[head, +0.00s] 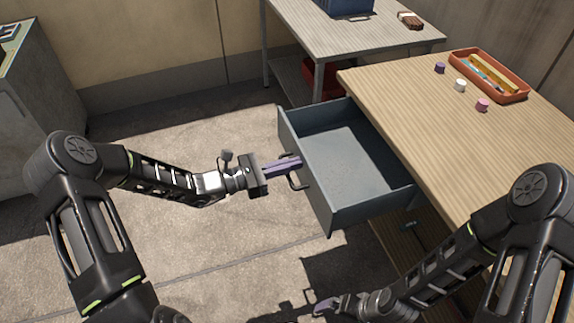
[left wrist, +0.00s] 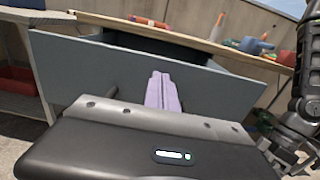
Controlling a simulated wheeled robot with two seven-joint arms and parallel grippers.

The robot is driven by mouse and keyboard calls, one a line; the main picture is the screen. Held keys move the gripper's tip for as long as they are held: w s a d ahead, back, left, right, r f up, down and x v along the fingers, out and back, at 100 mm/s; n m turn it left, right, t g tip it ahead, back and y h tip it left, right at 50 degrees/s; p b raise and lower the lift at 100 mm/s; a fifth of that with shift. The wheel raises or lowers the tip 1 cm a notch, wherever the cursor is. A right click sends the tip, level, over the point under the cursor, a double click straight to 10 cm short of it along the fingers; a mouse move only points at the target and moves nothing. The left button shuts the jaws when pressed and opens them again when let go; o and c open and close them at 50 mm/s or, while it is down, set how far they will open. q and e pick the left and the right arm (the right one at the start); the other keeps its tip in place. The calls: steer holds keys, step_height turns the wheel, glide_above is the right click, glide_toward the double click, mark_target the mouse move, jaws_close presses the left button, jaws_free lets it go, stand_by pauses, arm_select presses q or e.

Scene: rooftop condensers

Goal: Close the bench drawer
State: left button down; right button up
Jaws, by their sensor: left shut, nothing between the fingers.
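The bench drawer (head: 350,160) is blue-grey, empty and pulled well out from under the wooden bench top (head: 450,110). Its front panel (head: 308,180) faces left and has a dark bar handle (head: 291,171). My left gripper (head: 298,162) is shut, its purple fingers at the drawer front beside the handle. In the left wrist view the fingers (left wrist: 162,92) point at the front panel (left wrist: 210,90); I cannot tell whether they touch it. My right gripper (head: 322,306) is low at the bottom of the head view, away from the drawer; its finger opening is unclear.
An orange tray (head: 518,95) with items and several small caps (head: 460,85) sit on the bench top. A second table (head: 350,38) with a blue box (head: 345,5) stands behind. A grey cabinet (head: 40,110) is at left. The concrete floor (head: 180,240) between is clear.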

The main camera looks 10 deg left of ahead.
arm_select(q)
steer(key=b+x, duration=0.4)
steer(key=x, duration=1.8)
steer(key=shift+f+b, duration=0.15)
steer(key=shift+b, duration=0.25)
steer(key=shift+w+d, duration=0.2)
steer(key=shift+d, duration=0.15)
steer(key=shift+r, duration=0.35)
arm_select(e)
step_height(320, 180, down, 5)
steer(key=shift+s+a, duration=0.1)
arm_select(q)
steer(key=shift+w+r, duration=0.1)
